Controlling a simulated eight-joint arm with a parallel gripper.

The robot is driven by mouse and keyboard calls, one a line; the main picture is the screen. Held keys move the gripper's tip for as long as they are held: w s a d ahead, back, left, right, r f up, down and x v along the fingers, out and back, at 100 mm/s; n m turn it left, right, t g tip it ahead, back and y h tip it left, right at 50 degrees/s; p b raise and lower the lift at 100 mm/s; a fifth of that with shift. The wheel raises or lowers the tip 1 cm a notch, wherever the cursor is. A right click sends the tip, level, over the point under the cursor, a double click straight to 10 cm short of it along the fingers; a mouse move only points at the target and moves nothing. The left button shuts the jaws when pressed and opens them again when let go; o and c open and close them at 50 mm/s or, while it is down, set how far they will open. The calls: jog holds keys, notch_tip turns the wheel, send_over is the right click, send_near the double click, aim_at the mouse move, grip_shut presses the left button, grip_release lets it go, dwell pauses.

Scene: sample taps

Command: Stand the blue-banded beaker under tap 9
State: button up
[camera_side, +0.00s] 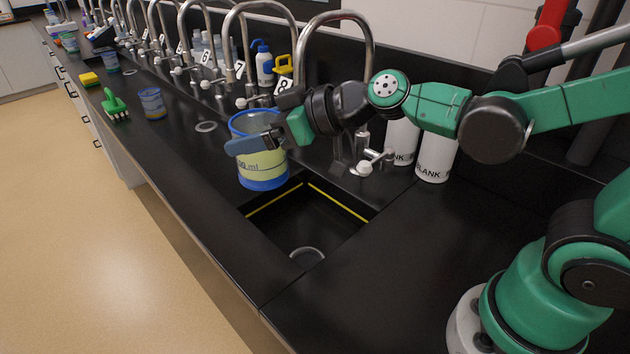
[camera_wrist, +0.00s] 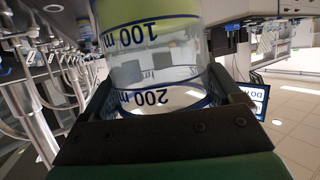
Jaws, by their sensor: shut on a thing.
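The blue-banded beaker (camera_side: 262,170) is clear, with blue rims and pale yellow-green contents, and is upright in the side view. My gripper (camera_side: 258,143) is shut around its wall and holds it above the counter, at the left back corner of the sink. In the wrist view the beaker (camera_wrist: 155,60) appears upside down between the fingers (camera_wrist: 165,92), with 100 and 200 marks. The nearest tall tap (camera_side: 336,17) arches behind my arm; I see no number on it. Number cards 6 (camera_side: 206,58), 7 (camera_side: 240,70) and 8 (camera_side: 284,86) stand along the taps to the left.
The sunken sink (camera_side: 262,205) has yellow edge lines and a drain ring. Two white BLANK containers (camera_side: 436,157) stand right of the nearest tap. Another blue-rimmed beaker (camera_side: 152,103), a green brush (camera_side: 114,104) and a yellow sponge (camera_side: 89,79) lie leftward. The right front counter is clear.

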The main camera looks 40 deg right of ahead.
jog(key=s+d+r+n+g+y, duration=0.55)
jog(key=s+d+r, duration=0.7)
jog(key=r, duration=0.35)
jog(key=w+d+f+m+t+h, duration=0.2)
jog(key=w+f+m+t+h, duration=0.3)
jog(key=f, duration=0.4)
jog(key=w+d+f+m+t+h, duration=0.2)
jog(key=w+d+f+m+h, duration=0.1)
jog(key=w+f+m+h, duration=0.5)
jog(key=w+a+f, duration=0.2)
jog(key=a+f, duration=0.3)
jog(key=a, duration=0.2)
jog(key=w+a+m+h, duration=0.2)
jog(key=w+a+h, duration=0.1)
jog(key=w+a, duration=0.35)
jog(key=w+d+f, duration=0.1)
jog(key=w+d, duration=0.2)
jog(key=w, duration=0.4)
jog(key=w+d+f+h, duration=0.1)
jog(key=w+d, duration=0.2)
jog(key=w, duration=0.4)
jog(key=shift+w+d+m+g, duration=0.3)
jog(key=shift+w+m+g, duration=0.05)
